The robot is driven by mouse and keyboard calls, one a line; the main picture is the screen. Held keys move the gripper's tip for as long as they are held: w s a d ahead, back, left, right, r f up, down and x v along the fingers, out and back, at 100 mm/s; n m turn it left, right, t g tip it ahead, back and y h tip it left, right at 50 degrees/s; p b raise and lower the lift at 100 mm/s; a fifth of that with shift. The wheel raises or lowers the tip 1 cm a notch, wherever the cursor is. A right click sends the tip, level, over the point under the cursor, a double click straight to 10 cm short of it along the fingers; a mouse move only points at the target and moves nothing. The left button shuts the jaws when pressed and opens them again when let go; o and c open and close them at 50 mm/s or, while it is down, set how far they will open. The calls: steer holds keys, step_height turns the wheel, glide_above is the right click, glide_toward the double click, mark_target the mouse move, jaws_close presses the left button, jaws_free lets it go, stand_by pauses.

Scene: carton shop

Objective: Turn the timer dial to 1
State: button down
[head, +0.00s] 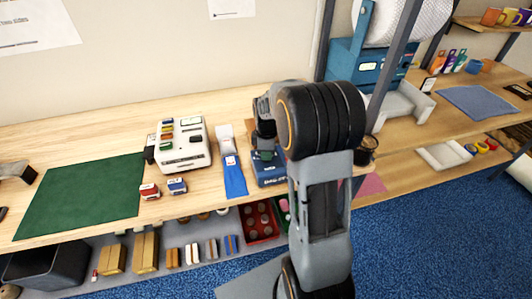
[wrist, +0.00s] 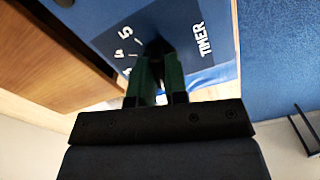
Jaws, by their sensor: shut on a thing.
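The blue timer box (head: 272,179) stands near the front edge of the wooden bench, partly hidden behind my arm in the head view. In the wrist view its blue face (wrist: 110,38) carries white marks, with a 4 and a 5 readable, and the word TIMER. The dark timer dial (wrist: 157,46) sits between my fingertips and is mostly hidden. My gripper (wrist: 158,66) has green fingers and is shut on the dial. The dial's pointer and the mark 1 cannot be made out.
Left of the timer lie a blue strip (head: 234,181), a white machine (head: 184,146) with coloured buttons, two small stamps (head: 177,187) and a green mat (head: 84,195). A blue machine (head: 350,64) stands behind on the right. A shelf with boxes runs under the bench.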

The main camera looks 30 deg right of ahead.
stand_by(0.3)
steer(key=c, duration=1.1)
jaws_free()
steer(key=shift+c, duration=0.2)
steer(key=shift+r, duration=0.15)
step_height(320, 180, up, 14)
steer(key=shift+f, duration=0.2)
steer(key=s+a+f+m+t, duration=0.1)
steer(key=s+a+m+t, duration=0.1)
steer(key=s+a+m, duration=0.3)
steer(key=s+a+f+m+t, duration=0.2)
steer(key=s+a+m, duration=0.3)
steer(key=s, duration=0.6)
steer(key=shift+f+m, duration=0.15)
steer(key=shift+m, duration=0.95)
